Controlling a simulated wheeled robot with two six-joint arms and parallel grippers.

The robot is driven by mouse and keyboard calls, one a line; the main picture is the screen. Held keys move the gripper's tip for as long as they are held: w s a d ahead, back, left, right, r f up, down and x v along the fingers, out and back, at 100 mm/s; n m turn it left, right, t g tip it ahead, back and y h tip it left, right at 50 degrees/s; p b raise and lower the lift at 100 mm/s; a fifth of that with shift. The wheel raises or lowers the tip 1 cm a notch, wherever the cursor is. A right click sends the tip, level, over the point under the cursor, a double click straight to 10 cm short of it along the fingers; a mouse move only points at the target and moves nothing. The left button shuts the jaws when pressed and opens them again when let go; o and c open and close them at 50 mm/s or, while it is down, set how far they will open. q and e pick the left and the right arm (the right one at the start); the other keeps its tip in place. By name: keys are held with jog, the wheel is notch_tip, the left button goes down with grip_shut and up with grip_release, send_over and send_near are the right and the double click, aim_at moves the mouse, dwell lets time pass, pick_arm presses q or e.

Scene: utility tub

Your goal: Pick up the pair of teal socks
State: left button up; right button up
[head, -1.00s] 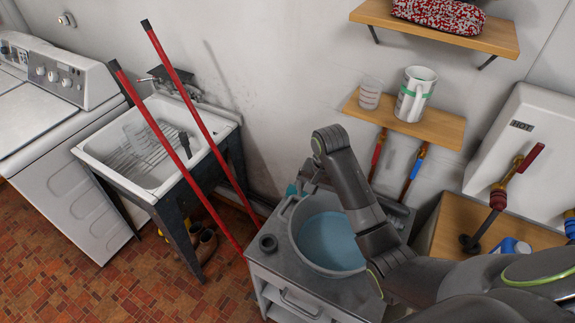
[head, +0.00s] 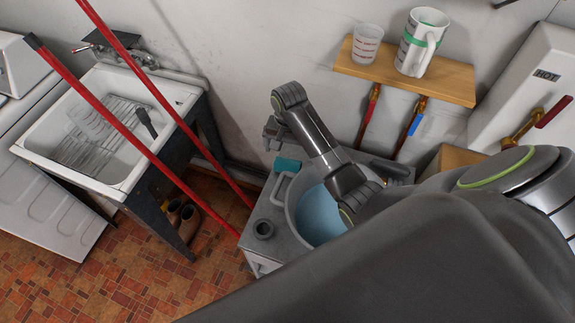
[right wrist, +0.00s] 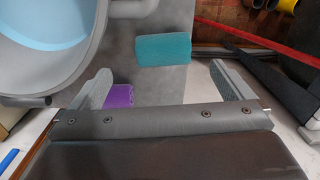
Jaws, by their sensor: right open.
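The pair of teal socks (head: 287,165) is a small teal roll on the grey top of the cabinet, behind the tub's handle. In the right wrist view the teal socks (right wrist: 163,50) lie ahead of my right gripper, between the lines of its two fingers and apart from them. My right gripper (head: 271,139) hangs at the back of the cabinet near the socks. In its wrist view the right gripper (right wrist: 164,82) is open, with nothing between its fingertips. My left gripper is not in view.
A purple roll (right wrist: 118,96) lies beside the left finger in the wrist view. A grey tub (head: 292,205) of blue water stands close to the socks. Red poles (head: 150,92) lean to the left.

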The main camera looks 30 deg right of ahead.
aim_at(287, 164)
notch_tip(287, 164, down, 2)
jog(key=shift+s+f, duration=0.1)
jog(key=shift+f, duration=0.7)
jog(key=shift+a+f+p, duration=0.1)
jog(key=shift+f+p, duration=0.25)
jog(key=shift+p, duration=0.05)
notch_tip(287, 164, down, 3)
jog(key=shift+a+r+p, duration=0.1)
jog(key=shift+a+p, duration=0.05)
jog(key=shift+p, duration=0.15)
jog(key=shift+f, duration=0.8)
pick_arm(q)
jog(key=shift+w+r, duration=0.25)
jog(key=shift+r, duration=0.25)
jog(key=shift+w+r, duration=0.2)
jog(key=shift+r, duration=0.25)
pick_arm(e)
jog(key=shift+c, duration=0.4)
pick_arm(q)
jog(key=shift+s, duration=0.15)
pick_arm(e)
jog(key=c, duration=1)
